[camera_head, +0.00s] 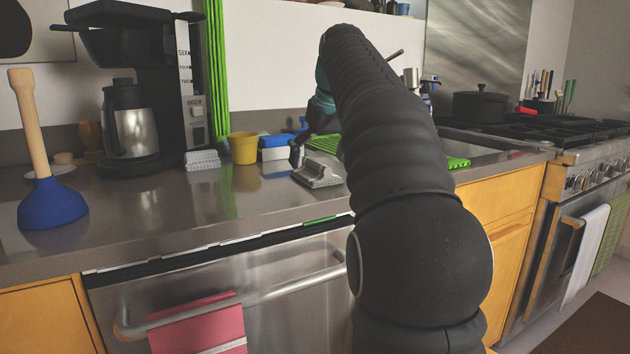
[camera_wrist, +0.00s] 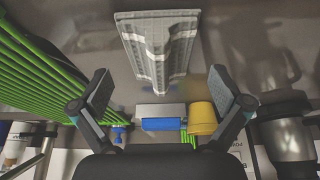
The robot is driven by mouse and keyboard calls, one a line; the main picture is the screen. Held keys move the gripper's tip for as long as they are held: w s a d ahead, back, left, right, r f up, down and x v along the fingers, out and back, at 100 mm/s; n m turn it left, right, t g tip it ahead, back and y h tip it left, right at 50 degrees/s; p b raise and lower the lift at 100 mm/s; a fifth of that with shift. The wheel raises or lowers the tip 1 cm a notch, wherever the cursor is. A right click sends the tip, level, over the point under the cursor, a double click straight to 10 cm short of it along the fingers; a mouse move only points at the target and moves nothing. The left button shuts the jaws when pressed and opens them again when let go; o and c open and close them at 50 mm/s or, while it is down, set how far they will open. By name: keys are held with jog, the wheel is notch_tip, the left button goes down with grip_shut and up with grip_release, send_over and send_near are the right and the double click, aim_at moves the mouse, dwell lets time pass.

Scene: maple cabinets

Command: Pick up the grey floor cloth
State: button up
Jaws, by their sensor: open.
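A grey cloth-like piece (camera_head: 318,173), which I take for the floor cloth, lies on the steel counter just left of my arm. It has a raised middle ridge. In the wrist view the grey cloth (camera_wrist: 160,42) lies at top centre, beyond the fingertips and apart from them. My gripper (camera_wrist: 161,95) is open, with its two fingers wide apart and nothing between them. In the head view my arm hides most of the gripper; one dark finger shows just above the cloth's back left edge.
A yellow cup (camera_head: 243,148) and a blue-and-white box (camera_head: 279,148) stand behind the cloth. A green rack (camera_wrist: 40,75) lies beside it. A coffee maker (camera_head: 150,80), small pale stack (camera_head: 202,160) and plunger (camera_head: 45,190) are to the left. The front counter is clear.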

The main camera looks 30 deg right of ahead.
aim_at(316, 161)
jog(key=shift+x, duration=0.95)
jog(key=c, duration=1.1)
jog(key=shift+r, duration=0.15)
notch_tip(316, 161, up, 8)
jog(key=p, duration=0.4)
jog(key=shift+w, duration=0.1)
jog(key=shift+c, duration=0.5)
jog(key=shift+r+b, duration=0.3)
jog(key=shift+r, duration=0.65)
